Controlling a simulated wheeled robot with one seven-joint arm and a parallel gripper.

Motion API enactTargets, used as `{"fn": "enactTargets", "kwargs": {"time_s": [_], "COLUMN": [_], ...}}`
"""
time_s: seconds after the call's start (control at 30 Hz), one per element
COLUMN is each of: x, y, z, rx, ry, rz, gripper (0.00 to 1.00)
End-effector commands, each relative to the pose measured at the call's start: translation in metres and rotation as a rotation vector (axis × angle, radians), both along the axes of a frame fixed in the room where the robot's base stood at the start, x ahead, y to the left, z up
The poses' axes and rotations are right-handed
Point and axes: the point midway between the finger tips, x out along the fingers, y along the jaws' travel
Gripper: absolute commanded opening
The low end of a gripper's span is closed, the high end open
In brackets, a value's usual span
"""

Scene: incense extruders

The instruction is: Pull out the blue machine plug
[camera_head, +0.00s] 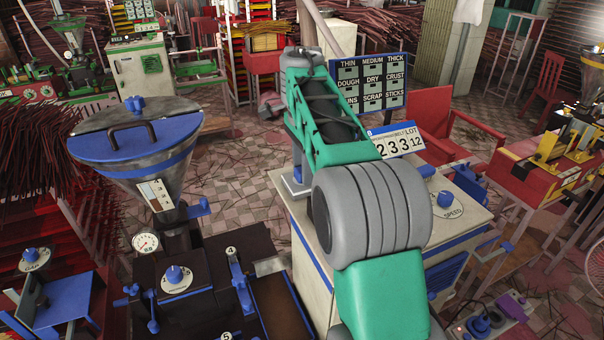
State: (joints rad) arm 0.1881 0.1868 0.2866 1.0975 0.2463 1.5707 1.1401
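A power strip (502,320) lies low at the bottom right, on the floor side of the cream machine. A round blue plug (480,325) sits on it, close to the lower picture edge. It appears seated in the strip; its contacts are hidden. A purple plug (513,304) stands on the strip just right of it. The blue-trimmed cream machine (462,215) has a blue knob and a speed dial on top. My green and grey arm crosses the middle of the view, well left of the plug. I cannot make out my gripper's fingers in this view.
A blue-lidded hopper (140,135) stands on a dark machine at left. A number sign (397,143) and a label board (373,82) rise behind the cream machine.

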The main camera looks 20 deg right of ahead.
Motion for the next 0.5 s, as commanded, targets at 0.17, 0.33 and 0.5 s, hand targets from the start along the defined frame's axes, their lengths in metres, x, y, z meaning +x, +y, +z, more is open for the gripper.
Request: {"fn": "enactTargets", "kwargs": {"time_s": [0.17,0.33,0.5], "x": [0.0,0.0,0.0], "y": [0.0,0.0,0.0], "z": [0.0,0.0,0.0], "rx": [0.0,0.0,0.0], "ry": [0.0,0.0,0.0], "rz": [0.0,0.0,0.0], "gripper": [0.22,0.08,0.0]}}
